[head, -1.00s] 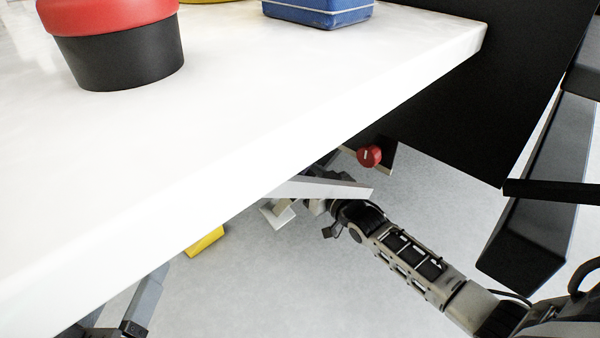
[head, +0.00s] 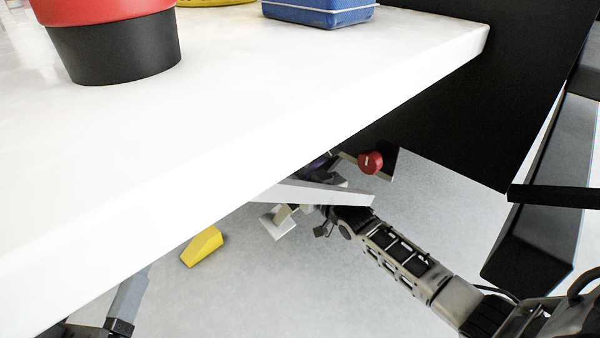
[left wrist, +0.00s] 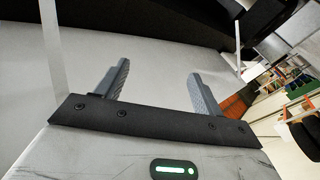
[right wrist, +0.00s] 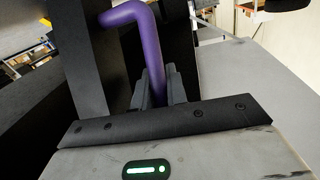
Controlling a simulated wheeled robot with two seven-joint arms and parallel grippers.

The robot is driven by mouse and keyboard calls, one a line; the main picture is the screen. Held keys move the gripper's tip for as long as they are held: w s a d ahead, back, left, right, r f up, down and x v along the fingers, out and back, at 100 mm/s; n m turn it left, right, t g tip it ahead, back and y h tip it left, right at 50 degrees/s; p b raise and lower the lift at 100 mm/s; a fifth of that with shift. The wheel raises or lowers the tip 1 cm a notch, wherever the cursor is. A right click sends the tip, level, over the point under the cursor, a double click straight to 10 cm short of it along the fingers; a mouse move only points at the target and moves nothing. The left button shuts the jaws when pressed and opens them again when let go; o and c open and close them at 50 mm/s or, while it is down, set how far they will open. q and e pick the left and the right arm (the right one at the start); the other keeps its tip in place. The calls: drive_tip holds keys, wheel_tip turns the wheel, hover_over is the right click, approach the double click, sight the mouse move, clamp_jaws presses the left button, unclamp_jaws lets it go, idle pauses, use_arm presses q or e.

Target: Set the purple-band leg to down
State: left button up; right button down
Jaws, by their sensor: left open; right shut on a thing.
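A purple bent bar (right wrist: 149,45) rises between the fingers of my right gripper (right wrist: 158,84) in the right wrist view. The right gripper is shut on it. In the head view a small bit of purple (head: 318,165) shows under the worktop edge, close to my right gripper. A pale bar (head: 318,193) crosses in front of that gripper, and a pale foot-like plate (head: 278,222) shows below it. The worktop hides much of this, and no band can be made out. My left gripper (left wrist: 160,80) is open and empty in the left wrist view.
The white worktop (head: 200,150) overhangs the area and carries a red-and-black container (head: 112,45) and a blue box (head: 320,10). A red knob (head: 370,162) sits near a dark panel (head: 470,110).

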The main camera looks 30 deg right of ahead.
drive_tip(key=s+g+p, duration=0.1)
drive_tip(key=p, duration=0.2)
drive_tip(key=shift+d, duration=0.2)
drive_tip(key=p, duration=0.1)
drive_tip(key=s+g+p, duration=0.1)
drive_tip(key=p, duration=0.1)
drive_tip(key=shift+s+d+f, duration=0.15)
drive_tip(key=shift+d+f, duration=0.05)
drive_tip(key=shift+f, duration=0.05)
use_arm(q)
wheel_tip(320, 180, down, 10)
drive_tip(key=s+a+g+y+p, duration=0.2)
drive_tip(key=g+y+p, duration=0.3)
drive_tip(key=g+p, duration=0.2)
drive_tip(key=shift+s+a+r+p, duration=0.2)
drive_tip(key=shift+s+a+p, duration=0.2)
drive_tip(key=shift+p, duration=0.25)
use_arm(e)
drive_tip(key=s+g, duration=0.1)
drive_tip(key=s+d+f+g, duration=0.1)
drive_tip(key=s, duration=0.1)
drive_tip(key=s+f+g+h, duration=0.1)
drive_tip(key=shift+s+d+f+n+g, duration=0.1)
drive_tip(key=shift+s+d+n+g, duration=0.15)
drive_tip(key=shift+n+g, duration=0.15)
drive_tip(key=c, duration=1.4)
unclamp_jaws()
use_arm(q)
drive_tip(key=shift+r, duration=0.1)
